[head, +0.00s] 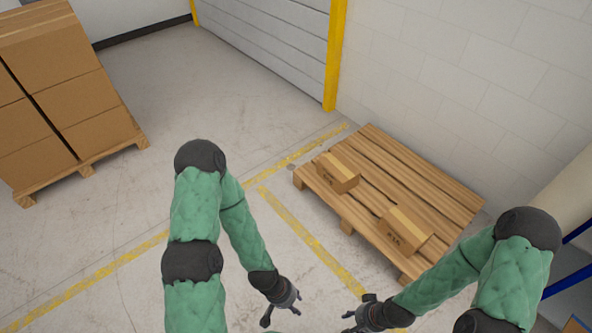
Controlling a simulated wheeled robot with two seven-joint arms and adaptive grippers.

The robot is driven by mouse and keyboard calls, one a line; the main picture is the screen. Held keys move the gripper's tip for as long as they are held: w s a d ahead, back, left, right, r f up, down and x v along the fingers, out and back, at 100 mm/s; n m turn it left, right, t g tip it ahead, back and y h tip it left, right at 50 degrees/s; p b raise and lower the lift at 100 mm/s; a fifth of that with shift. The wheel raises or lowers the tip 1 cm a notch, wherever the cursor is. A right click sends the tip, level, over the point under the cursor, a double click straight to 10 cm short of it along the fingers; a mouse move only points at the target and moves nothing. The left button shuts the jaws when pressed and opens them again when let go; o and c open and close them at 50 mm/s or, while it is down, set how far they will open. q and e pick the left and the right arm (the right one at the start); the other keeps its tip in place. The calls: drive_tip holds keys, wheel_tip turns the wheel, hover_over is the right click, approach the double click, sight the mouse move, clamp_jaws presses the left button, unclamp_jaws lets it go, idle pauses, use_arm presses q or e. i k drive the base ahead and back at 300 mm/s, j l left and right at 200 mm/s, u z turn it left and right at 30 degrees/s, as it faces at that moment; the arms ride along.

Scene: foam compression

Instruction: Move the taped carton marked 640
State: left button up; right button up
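Two small brown cartons with tape sit on a wooden pallet (370,189). The nearer carton (406,229) is at the pallet's front right part and has dark marking on its front side, too small to read surely. The farther carton (338,172) is near the pallet's left end; its marking is not legible. I cannot tell which one reads 640. My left gripper (281,314) is low at the bottom centre, left of the pallet, with fingers spread and empty. My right gripper (356,311) is in front of the pallet, fingers spread and empty. Neither touches a carton.
A pallet stacked with large cartons (66,75) stands at the upper left. A wall (480,70) and a shutter door (275,40) with a yellow post (335,55) stand behind. Blue metal framing (570,285) is at the right edge. The floor with yellow lines is clear.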

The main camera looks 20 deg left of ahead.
sight(335, 169)
drive_tip(key=u, duration=0.1)
drive_tip(key=i+j+z, duration=0.1)
drive_tip(key=i+j, duration=0.25)
drive_tip(key=i+j+z, duration=0.1)
drive_tip(key=i+j, duration=0.3)
drive_tip(key=i+j+z, duration=0.1)
drive_tip(key=i+j, duration=0.3)
drive_tip(key=i+j+z, duration=0.1)
drive_tip(key=i+j, duration=0.35)
drive_tip(key=i+j+z, duration=0.1)
drive_tip(key=i+j, duration=0.25)
drive_tip(key=j, duration=0.15)
drive_tip(key=i+j+z, duration=0.1)
drive_tip(key=i+j, duration=0.25)
drive_tip(key=j, duration=0.15)
drive_tip(key=i+j+z, duration=0.1)
drive_tip(key=i+j, duration=0.25)
drive_tip(key=j, duration=0.2)
